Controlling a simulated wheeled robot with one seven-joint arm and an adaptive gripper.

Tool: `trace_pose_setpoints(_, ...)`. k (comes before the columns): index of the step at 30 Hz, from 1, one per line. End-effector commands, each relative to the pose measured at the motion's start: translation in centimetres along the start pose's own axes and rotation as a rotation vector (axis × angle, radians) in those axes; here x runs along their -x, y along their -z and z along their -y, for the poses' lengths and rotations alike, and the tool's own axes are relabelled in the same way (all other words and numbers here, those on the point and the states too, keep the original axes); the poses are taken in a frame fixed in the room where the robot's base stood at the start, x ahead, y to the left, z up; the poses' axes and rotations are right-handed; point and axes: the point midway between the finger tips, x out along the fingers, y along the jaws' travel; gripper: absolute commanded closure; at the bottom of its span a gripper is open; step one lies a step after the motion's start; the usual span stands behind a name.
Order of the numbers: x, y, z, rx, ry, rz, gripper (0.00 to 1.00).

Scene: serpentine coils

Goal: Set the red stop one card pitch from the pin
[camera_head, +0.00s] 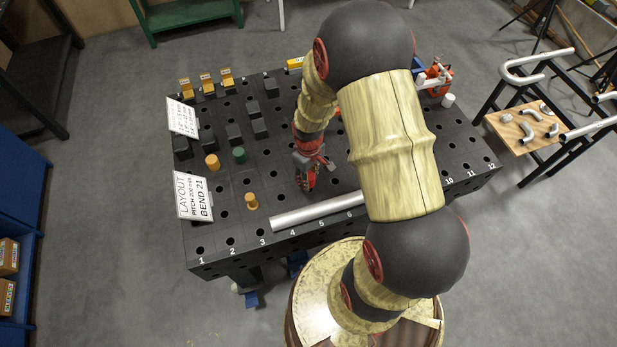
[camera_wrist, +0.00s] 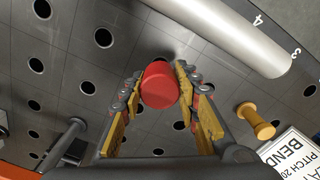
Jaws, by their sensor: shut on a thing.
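My gripper (camera_head: 308,182) is over the black table, pointing down, right of the orange pin. In the wrist view my gripper (camera_wrist: 159,88) is shut on the red stop (camera_wrist: 158,86), whose round red top shows between the fingers. I cannot tell whether the stop touches the table. The orange pin (camera_head: 251,202) stands upright near the table's front left; it also shows in the wrist view (camera_wrist: 256,122). The layout card (camera_head: 193,197), reading "PITCH 200 mm" and "BEND 21", stands at the left edge; part of it shows in the wrist view (camera_wrist: 291,153).
The black table (camera_head: 268,217) has a grid of holes, numbered along the front. A pale tube (camera_head: 315,211) lies along the front, close to my gripper. Orange (camera_head: 212,162) and green (camera_head: 238,155) cylinders and several black blocks (camera_head: 259,128) stand at the left. My arm hides the right middle.

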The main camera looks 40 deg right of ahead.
Motion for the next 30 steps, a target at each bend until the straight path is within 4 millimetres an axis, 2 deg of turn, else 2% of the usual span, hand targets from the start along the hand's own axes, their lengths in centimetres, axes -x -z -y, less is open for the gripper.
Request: trace_pose_setpoints(30, -2.7, 0.1, -0.1, 0.0, -0.001, -0.001, 1.0)
